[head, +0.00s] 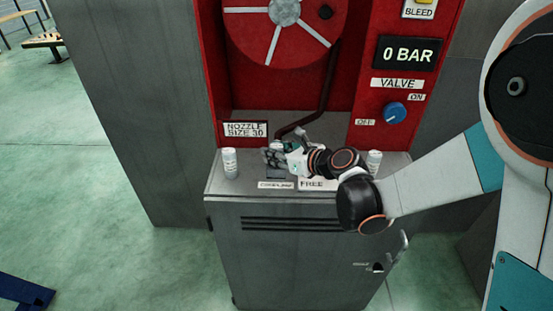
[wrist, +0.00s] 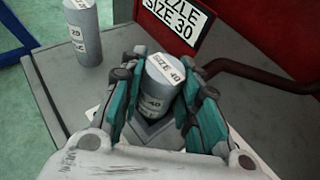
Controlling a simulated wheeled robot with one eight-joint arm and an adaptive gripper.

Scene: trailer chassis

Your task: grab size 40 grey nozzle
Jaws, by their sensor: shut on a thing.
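The grey nozzle marked SIZE 40 (wrist: 163,78) stands upright between the fingers of my gripper (wrist: 163,95) in the wrist view. The teal and dark fingers are shut on it from both sides. Its top label faces up and its lower end is at a grey square holder (wrist: 150,133). I cannot tell whether it is clear of the holder. In the head view my gripper (head: 279,157) is low over the cabinet top, and it largely hides the nozzle.
A nozzle marked 20 (wrist: 83,32) stands to the left; it also shows in the head view (head: 230,163). Another pale nozzle (head: 374,162) stands right on the grey cabinet (head: 290,220). Behind are a dark red pipe (head: 315,112), the NOZZLE SIZE 30 sign (head: 246,130) and the red panel (head: 397,60).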

